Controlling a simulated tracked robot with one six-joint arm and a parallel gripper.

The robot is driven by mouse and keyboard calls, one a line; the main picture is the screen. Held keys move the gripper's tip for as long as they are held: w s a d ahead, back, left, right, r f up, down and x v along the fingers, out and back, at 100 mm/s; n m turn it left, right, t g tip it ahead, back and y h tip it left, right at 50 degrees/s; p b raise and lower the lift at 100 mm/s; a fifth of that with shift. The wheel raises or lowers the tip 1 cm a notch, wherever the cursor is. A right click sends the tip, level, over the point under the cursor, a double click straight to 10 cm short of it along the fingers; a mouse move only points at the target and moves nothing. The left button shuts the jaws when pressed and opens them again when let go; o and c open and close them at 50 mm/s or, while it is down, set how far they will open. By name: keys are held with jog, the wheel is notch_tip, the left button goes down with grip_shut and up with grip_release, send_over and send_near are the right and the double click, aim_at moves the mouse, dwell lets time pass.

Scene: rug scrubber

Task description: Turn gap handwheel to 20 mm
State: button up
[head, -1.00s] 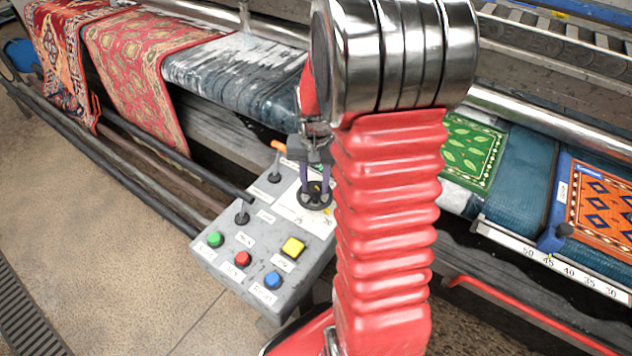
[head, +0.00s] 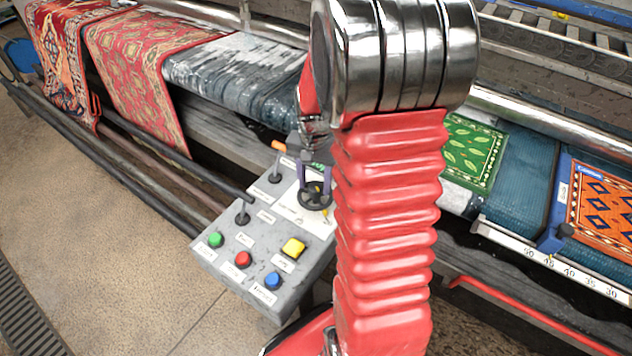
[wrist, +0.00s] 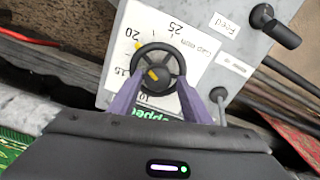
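The black gap handwheel (wrist: 169,66) sits on a white dial plate with numbers around it, including 10, 15, 20 and 25. A yellow mark on the wheel (wrist: 152,74) lies left of and below its hub, roughly between 15 and 10. A small yellow mark sits by the 20. My gripper (wrist: 160,80) has two purple fingers set wide apart, with their tips at opposite sides of the wheel's rim; contact is hard to make out. In the head view the gripper (head: 314,182) stands over the handwheel (head: 314,202).
The grey control box (head: 228,272) also carries levers and green, red, yellow and blue buttons (head: 272,280). Rugs lie on the machine; a ruler (head: 545,258) is at right.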

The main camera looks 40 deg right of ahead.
aim_at(315, 185)
jog(key=shift+o, duration=0.7)
jog(key=shift+s, duration=0.15)
notch_tip(315, 185, up, 14)
jog(key=shift+f, duration=0.2)
dwell(0.5)
jog(key=s+a+r+n+t, duration=0.2)
jog(key=s+a+n, duration=0.3)
jog(key=a, duration=0.5)
jog(key=s+a+r+n+t, duration=0.3)
jog(key=s+a+n, duration=0.3)
jog(key=s+a, duration=0.2)
jog(key=shift+s+a+r+t, duration=0.25)
jog(key=shift+a+r, duration=0.5)
jog(key=shift+a, duration=0.5)
